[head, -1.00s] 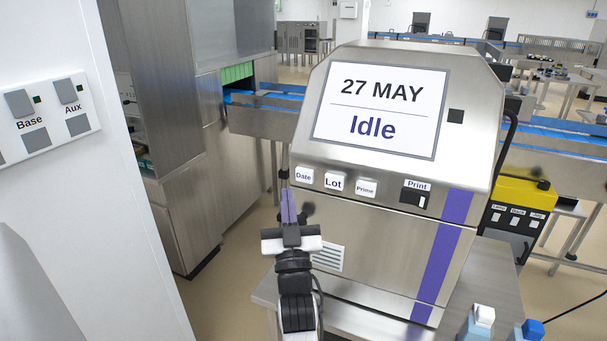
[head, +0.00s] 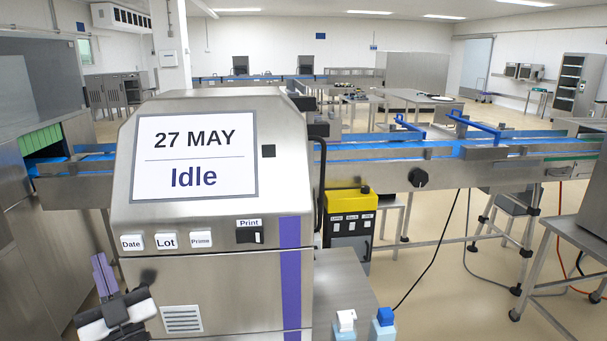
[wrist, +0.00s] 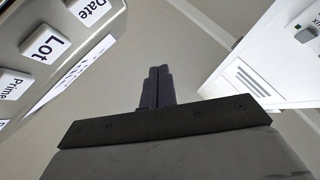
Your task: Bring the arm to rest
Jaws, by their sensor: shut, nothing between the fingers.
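My gripper (head: 104,273) is at the lower left of the head view, in front of the left side of a steel printer (head: 222,275). Its fingers are shut together and empty. They also show closed in the wrist view (wrist: 157,87), with floor beyond them. The printer's screen (head: 195,157) reads "27 MAY" and "Idle". Its Date (head: 131,242), Lot (head: 166,241) and Prime (head: 201,239) buttons sit below the screen, with the Print switch (head: 249,235) to their right. In the wrist view the Lot button (wrist: 46,44) is at the upper left, apart from the fingers.
A blue-belted conveyor (head: 380,150) runs behind the printer. A yellow and black control box (head: 349,215) stands right of it. Two small bottles, one white-capped (head: 346,322) and one blue-capped (head: 383,325), are at the front. Open floor (head: 450,290) lies to the right.

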